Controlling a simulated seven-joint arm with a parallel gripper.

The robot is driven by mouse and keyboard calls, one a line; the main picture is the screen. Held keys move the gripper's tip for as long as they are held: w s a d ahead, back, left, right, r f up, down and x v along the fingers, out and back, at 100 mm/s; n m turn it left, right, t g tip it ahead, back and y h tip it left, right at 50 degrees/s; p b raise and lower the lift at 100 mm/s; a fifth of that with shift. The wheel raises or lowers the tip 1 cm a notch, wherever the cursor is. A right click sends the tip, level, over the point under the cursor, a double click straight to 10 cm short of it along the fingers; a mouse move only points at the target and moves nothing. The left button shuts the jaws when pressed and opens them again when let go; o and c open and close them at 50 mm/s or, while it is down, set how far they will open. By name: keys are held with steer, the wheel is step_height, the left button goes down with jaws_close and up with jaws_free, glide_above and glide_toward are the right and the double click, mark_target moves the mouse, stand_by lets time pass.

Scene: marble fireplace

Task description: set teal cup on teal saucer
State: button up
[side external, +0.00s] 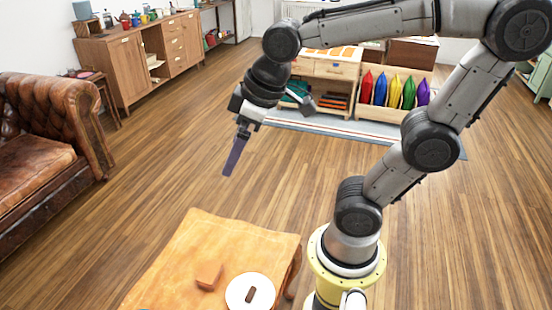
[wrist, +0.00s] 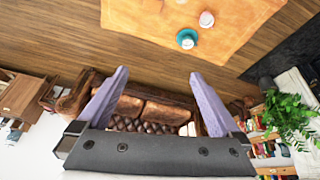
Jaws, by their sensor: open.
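In the wrist view a round teal thing (wrist: 186,38) with a whitish part on it lies on the orange-brown table (wrist: 240,50). It is too small to tell whether it is the cup, the saucer or both. No teal cup or saucer shows on the visible part of the table in the side view. My gripper (side external: 226,174) points down over the floor beyond the table, well apart from it. In the wrist view my gripper (wrist: 158,74) has its two purple fingers wide apart with nothing between them.
A small orange-brown block (side external: 209,275) and a white disc (side external: 236,292) with a dark brown piece on it are on the table. A pale cup-like thing (wrist: 206,19) is near the teal thing. A leather sofa (side external: 40,150) stands at left. Open floor surrounds the table.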

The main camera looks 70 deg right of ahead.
steer(key=s+d+f+m, duration=0.1)
steer(key=s+f+m, duration=0.1)
steer(key=s, duration=0.5)
steer(key=shift+s+d+m+t, duration=0.15)
steer(key=shift+s+m+t, duration=0.15)
steer(key=shift+t, duration=0.1)
